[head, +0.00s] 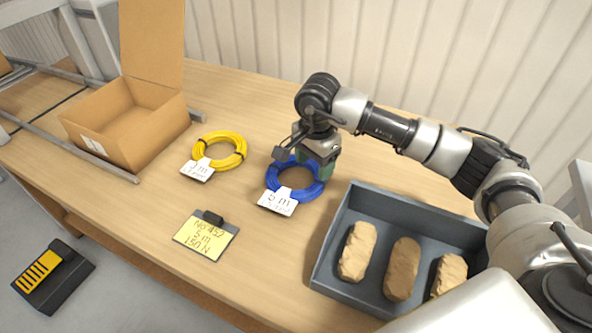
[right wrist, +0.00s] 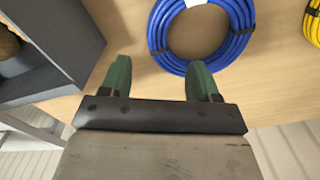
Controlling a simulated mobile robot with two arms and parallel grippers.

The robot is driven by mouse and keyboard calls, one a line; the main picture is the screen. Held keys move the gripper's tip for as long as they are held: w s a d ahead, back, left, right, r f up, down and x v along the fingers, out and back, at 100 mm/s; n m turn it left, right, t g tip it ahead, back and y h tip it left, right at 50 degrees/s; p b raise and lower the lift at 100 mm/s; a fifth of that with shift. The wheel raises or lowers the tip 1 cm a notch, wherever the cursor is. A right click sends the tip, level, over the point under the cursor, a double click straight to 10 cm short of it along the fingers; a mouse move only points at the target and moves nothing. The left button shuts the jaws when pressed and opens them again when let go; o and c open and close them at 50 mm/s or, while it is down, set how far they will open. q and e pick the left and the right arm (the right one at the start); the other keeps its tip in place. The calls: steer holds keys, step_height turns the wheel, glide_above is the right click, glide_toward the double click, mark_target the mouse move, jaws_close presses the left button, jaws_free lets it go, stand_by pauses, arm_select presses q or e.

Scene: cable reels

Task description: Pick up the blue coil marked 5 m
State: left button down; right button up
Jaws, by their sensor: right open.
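The blue coil (head: 312,191) lies flat on the wooden table with a white tag at its front; the tag's number is small and hard to read. The coil also shows in the right wrist view (right wrist: 158,30), just beyond the fingertips. My right gripper (head: 318,166) is at the coil's back right edge and hides part of it. Its green fingers are apart in the right wrist view (right wrist: 160,76), with nothing held between them. The right-hand finger there is close to the coil's rim; I cannot tell whether it touches. My left gripper is out of view.
A yellow coil (head: 240,155) with a white tag lies to the left. A grey tray (head: 334,242) with several brown lumps stands at right. An open cardboard box (head: 140,145) stands at back left.

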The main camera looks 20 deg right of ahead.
mark_target(313, 188)
steer(key=shift+s+f, duration=0.2)
steer(key=shift+f, duration=0.85)
step_height(313, 188, down, 5)
steer(key=shift+s+a+p, duration=0.15)
steer(key=shift+p, duration=0.75)
steer(key=shift+f, duration=0.4)
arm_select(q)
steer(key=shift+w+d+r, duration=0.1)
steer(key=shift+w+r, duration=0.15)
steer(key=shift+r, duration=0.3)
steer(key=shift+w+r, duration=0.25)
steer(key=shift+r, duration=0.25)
arm_select(e)
steer(key=shift+c, duration=1.2)
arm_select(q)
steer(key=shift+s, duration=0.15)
arm_select(e)
jaws_close()
